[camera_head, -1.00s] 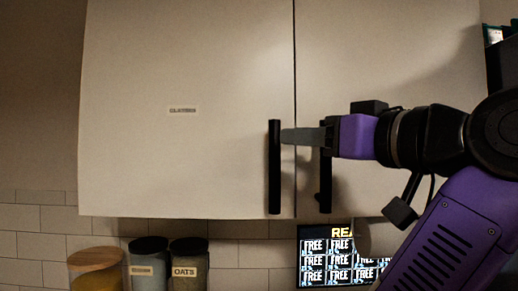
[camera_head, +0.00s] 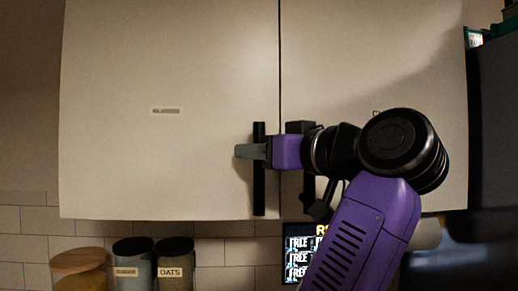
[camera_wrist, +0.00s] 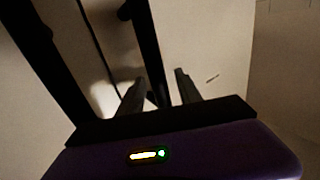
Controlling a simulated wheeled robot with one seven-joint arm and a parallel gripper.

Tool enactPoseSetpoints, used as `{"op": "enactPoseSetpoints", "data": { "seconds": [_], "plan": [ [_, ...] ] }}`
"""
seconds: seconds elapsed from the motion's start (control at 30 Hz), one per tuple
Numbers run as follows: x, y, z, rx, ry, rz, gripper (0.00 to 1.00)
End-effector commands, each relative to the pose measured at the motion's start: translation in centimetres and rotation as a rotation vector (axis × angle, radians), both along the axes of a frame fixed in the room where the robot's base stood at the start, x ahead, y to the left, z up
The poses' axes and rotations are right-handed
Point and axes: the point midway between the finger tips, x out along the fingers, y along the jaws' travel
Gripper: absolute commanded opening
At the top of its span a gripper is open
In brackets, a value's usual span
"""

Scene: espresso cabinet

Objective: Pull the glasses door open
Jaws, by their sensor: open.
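The glasses door (camera_head: 160,70) is the left of two pale cabinet doors and looks closed. Its small label (camera_head: 166,111) is too blurred to read clearly. Its black vertical bar handle (camera_head: 258,192) stands near the door's right edge. My gripper (camera_head: 242,151) reaches in from the right at about mid-height of this handle, with its fingertips past the bar to the left. In the wrist view, the handle (camera_wrist: 146,45) runs between the two parted fingers of my gripper (camera_wrist: 160,84). I cannot tell whether either finger touches it.
The right cabinet door (camera_head: 370,60) is closed; its handle (camera_head: 309,190) is partly hidden behind my gripper. Below stand a wooden-lidded jar (camera_head: 80,262), a dark-lidded jar (camera_head: 135,260) and an oats jar (camera_head: 175,272). A lit sign (camera_head: 300,255) is partly covered by my arm.

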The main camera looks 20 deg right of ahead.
Motion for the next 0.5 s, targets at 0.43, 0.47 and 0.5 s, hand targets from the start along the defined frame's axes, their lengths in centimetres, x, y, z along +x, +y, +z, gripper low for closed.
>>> {"op": "enactPoseSetpoints", "data": {
  "seconds": [0.43,0.47,0.5],
  "plan": [
    [-0.05,-0.01,0.00,0.000,0.000,0.000,0.00],
    [-0.05,-0.01,0.00,0.000,0.000,0.000,0.00],
    [-0.05,-0.01,0.00,0.000,0.000,0.000,0.00]
  ]
}}
